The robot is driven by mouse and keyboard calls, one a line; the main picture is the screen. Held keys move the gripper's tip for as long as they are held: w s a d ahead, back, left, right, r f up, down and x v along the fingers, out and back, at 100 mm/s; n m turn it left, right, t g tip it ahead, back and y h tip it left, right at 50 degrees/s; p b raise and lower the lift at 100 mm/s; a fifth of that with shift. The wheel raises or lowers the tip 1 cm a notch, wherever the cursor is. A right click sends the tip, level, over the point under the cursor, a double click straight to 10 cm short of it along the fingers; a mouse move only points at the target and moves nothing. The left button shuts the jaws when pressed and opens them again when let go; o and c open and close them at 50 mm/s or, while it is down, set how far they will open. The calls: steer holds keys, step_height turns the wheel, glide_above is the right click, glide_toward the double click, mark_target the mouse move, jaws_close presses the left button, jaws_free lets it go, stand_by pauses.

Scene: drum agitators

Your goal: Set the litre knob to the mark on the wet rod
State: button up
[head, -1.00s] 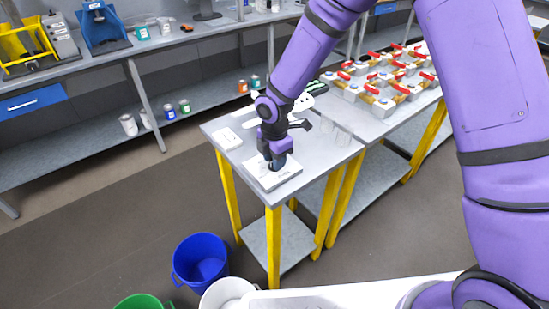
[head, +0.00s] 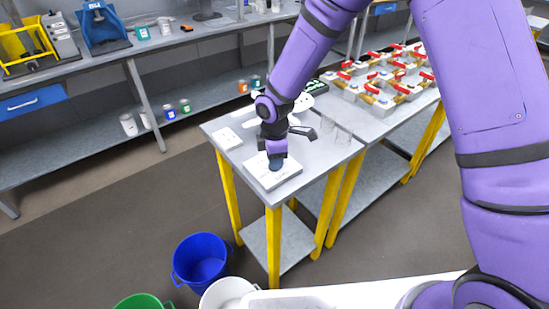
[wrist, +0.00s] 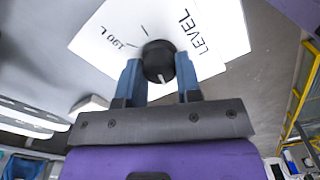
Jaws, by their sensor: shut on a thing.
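The litre knob (wrist: 158,58) is a round black knob with a pale pointer line on its lower side in the wrist view. It sits on a white panel (wrist: 215,30) marked "LEVEL", with tick lines and a litre label that seems to read 190 L. My gripper (wrist: 160,70) has its blue fingers shut on the knob, one on each side. In the head view my gripper (head: 276,162) points down at the white panel (head: 287,176) near the table's front corner, and hides the knob. I cannot make out the wet rod or its mark.
The grey table (head: 318,165) has yellow legs. A small white plate (head: 227,138) lies left of my gripper, and clear glassware (head: 337,134) stands to the right. Red-handled valves (head: 385,78) fill the adjoining table. A blue bucket (head: 202,262) stands on the floor in front.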

steer(key=m, duration=1.3)
steer(key=shift+m, duration=0.4)
steer(key=m, duration=1.2)
steer(key=shift+m, duration=0.3)
steer(key=o, duration=0.9)
steer(key=shift+o, duration=0.2)
steer(key=shift+r, duration=0.1)
